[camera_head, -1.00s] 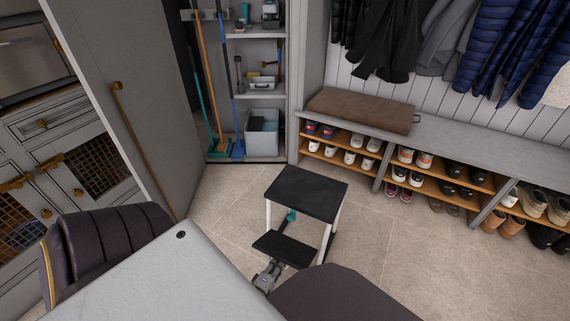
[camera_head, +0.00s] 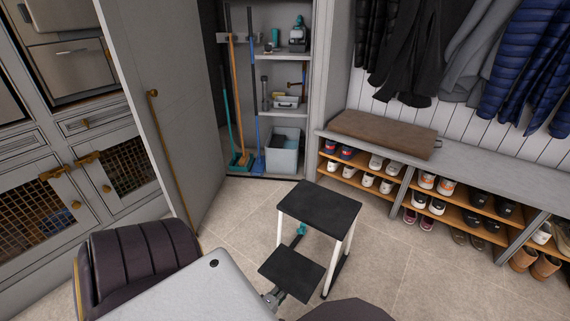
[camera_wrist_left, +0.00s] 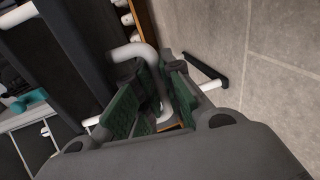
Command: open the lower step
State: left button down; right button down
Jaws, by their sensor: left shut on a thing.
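The step stool has a black top step (camera_head: 320,208), white legs (camera_head: 342,256) and a black lower step (camera_head: 292,273). The lower step sticks out toward me, below the top step and apart from it. My left gripper (camera_head: 273,298) is at the lower step's near edge. In the left wrist view its green-padded fingers (camera_wrist_left: 150,92) are shut on a pale bent tube (camera_wrist_left: 143,53) of the stool. A teal part (camera_head: 301,230) shows beneath the top step. My right gripper is not in view.
A shoe bench (camera_head: 460,168) with filled shoe shelves stands behind and right of the stool. An open cupboard door (camera_head: 160,115) and a broom cupboard are at the back. Bare tiled floor (camera_head: 390,270) lies right of the stool.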

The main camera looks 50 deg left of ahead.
pick_arm(q)
jog(key=shift+f, duration=0.1)
dwell(0.3)
jog(key=c, duration=1.8)
grip_release()
jog(key=shift+v, duration=3.8)
jog(key=shift+s+d, duration=0.1)
